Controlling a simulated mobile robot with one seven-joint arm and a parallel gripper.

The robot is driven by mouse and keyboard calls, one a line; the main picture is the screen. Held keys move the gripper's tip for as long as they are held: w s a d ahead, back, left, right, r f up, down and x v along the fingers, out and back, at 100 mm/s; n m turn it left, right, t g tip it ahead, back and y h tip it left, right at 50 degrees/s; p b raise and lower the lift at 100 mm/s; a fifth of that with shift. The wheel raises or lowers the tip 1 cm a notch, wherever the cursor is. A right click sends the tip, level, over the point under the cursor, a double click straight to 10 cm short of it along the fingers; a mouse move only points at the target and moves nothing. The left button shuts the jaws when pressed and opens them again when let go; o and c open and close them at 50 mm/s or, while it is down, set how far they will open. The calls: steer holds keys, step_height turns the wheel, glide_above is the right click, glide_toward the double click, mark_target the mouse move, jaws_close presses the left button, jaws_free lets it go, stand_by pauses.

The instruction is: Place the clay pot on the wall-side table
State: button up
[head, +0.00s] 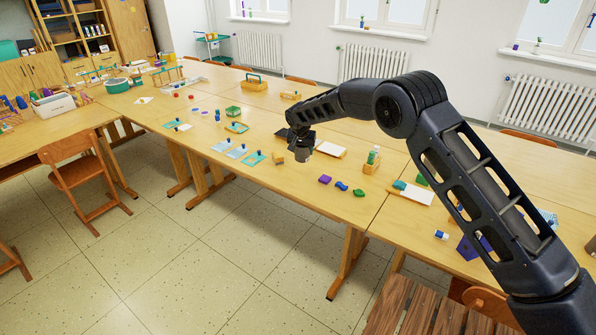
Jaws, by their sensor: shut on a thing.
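My gripper (300,149) hangs at the end of my black arm, over the long wooden table in the middle of the view. It is shut on a small grey thing (300,157), which seems to be the clay pot; it is small and partly hidden by the gripper. I cannot tell whether it touches the table top. A wooden table (350,110) lies behind, on the side of the window wall and radiators, joined to the front table (295,185). Its right part is hidden by my arm.
A tan block (278,157) is just left of the gripper, and a white pad (330,149) just right. Purple (325,180), blue (342,186) and green (359,192) pieces lie nearer the front edge. A wooden caddy (254,84) stands behind. The back table has bare room.

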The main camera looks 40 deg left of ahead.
mark_target(301, 162)
step_height(301, 162, down, 13)
steer(key=shift+f, duration=0.1)
stand_by(0.5)
steer(key=shift+f, duration=0.1)
steer(key=o, duration=1.1)
steer(key=v, duration=1.2)
steer(key=shift+w, duration=0.1)
